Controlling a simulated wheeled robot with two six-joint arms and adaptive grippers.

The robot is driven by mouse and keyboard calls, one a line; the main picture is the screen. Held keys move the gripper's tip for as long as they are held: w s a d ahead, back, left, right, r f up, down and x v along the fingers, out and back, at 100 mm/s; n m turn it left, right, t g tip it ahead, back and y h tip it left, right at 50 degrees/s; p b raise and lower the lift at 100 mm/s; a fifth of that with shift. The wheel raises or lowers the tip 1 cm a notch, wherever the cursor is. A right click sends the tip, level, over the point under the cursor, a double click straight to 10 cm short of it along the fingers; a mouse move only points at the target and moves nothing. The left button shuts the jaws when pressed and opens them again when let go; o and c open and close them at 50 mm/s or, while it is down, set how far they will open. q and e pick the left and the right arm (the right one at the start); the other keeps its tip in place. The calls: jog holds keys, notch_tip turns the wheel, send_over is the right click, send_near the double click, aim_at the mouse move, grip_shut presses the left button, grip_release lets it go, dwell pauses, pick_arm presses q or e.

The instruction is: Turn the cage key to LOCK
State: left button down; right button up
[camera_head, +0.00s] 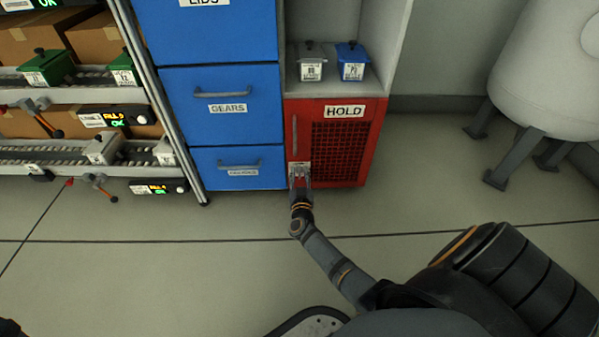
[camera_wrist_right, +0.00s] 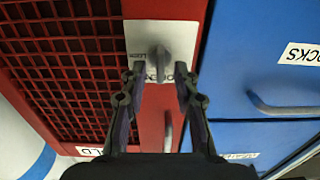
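The red HOLD cage (camera_head: 335,182) stands at the right end of the blue drawers in the head view, with its mesh door closed. Its pale key plate (camera_wrist_right: 146,28) is at the cage's edge beside the drawers. The grey key (camera_wrist_right: 158,62) on it points along the plate's long side in the right wrist view. My right gripper (camera_wrist_right: 158,82) is open, its two fingers on either side of the key's near end with gaps showing. In the head view the right gripper (camera_head: 300,178) covers part of the plate. The lettering is partly hidden. My left gripper is not in view.
Blue drawers (camera_head: 222,125) stand directly left of the cage. Grey and blue lidded boxes (camera_head: 352,60) sit on the shelf above it. A conveyor rack (camera_head: 150,90) is at the left, a white tank (camera_head: 550,75) at the right. The floor in front is clear.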

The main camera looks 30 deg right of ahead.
grip_shut()
